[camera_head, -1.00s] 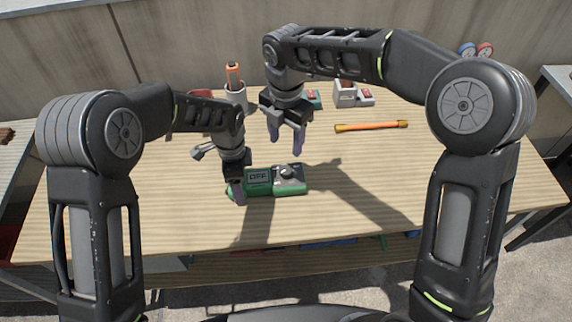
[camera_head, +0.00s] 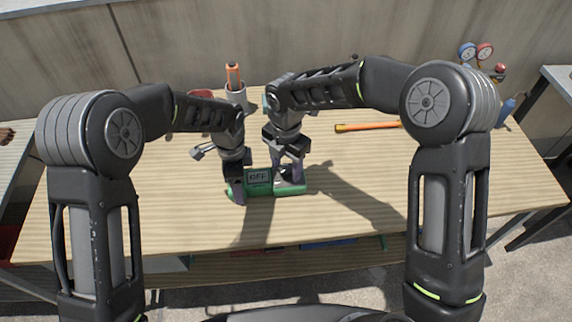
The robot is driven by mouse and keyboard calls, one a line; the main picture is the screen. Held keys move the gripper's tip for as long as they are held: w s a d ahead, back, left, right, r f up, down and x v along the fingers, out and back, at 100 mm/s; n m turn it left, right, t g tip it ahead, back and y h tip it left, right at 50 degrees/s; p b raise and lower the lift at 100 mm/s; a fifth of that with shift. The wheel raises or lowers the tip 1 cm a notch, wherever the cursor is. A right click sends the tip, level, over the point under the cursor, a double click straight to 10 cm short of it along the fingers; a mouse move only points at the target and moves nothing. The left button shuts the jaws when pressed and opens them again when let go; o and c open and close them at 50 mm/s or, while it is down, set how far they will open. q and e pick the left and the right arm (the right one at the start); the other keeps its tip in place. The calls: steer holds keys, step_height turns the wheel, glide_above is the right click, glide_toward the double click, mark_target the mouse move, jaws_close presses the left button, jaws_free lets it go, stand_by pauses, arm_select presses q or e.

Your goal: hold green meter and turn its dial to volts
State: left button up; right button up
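The green meter (camera_head: 259,189) lies on the wooden workbench, its display reading OFF. My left gripper (camera_head: 237,190) is at the meter's left end with its fingers closed around the body. My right gripper (camera_head: 288,178) is over the meter's right part, fingers pointing down and spread, one to each side of where the dial sits. The dial itself is hidden behind the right gripper, so I cannot tell whether the fingers touch it.
An orange-handled tool (camera_head: 233,75) stands in a grey cup (camera_head: 237,97) at the back. An orange and yellow rod (camera_head: 367,127) lies right of my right gripper. Gauges (camera_head: 476,51) are at the back right. The bench front (camera_head: 330,215) is clear.

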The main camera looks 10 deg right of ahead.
jaws_close()
stand_by(0.3)
steer(key=shift+m, duration=0.4)
steer(key=m, duration=1.1)
stand_by(0.5)
steer(key=shift+o, duration=0.4)
jaws_free()
steer(key=shift+r, duration=0.15)
